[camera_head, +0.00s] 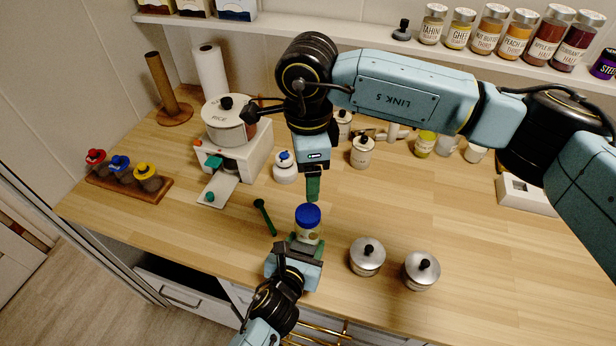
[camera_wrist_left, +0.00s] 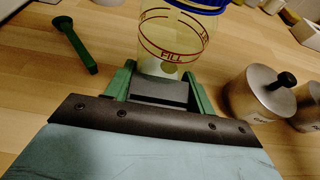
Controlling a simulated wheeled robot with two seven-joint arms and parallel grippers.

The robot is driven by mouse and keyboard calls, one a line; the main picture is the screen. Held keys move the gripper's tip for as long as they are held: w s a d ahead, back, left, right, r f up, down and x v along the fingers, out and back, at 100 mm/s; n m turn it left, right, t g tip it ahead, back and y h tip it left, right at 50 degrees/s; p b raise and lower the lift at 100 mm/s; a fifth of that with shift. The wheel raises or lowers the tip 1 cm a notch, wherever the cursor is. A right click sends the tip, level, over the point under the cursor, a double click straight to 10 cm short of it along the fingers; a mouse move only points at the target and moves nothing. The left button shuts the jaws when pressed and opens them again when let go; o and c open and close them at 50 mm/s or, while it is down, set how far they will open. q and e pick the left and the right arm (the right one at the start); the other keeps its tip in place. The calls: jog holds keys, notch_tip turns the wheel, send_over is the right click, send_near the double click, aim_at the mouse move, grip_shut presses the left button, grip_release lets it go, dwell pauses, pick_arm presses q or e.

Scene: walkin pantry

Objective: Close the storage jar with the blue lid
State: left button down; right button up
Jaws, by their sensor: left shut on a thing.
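The clear storage jar (camera_head: 308,234) stands upright near the counter's front edge. It has red rings and the word FILL in the left wrist view (camera_wrist_left: 170,42). The blue lid (camera_head: 308,214) sits on top of the jar; its edge also shows in the left wrist view (camera_wrist_left: 205,5). I cannot tell how tightly it is seated. My left gripper (camera_head: 304,245) is shut on the jar's lower part from the front. My right gripper (camera_head: 313,188) points down just behind and above the lid, apart from it. Its fingers overlap, so their opening is unclear.
A green spoon-like tool (camera_head: 266,217) lies left of the jar. Two metal canisters (camera_head: 367,257) (camera_head: 421,270) stand to its right. A white canister with a blue knob (camera_head: 285,168) and a white appliance (camera_head: 240,160) with a pot stand behind left. The counter's right front is clear.

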pick_arm(q)
jog(key=shift+c, duration=2.2)
grip_release()
jog(key=shift+s, duration=0.1)
jog(key=v, duration=1.3)
jog(key=shift+p, duration=0.4)
jog(key=shift+s, duration=0.1)
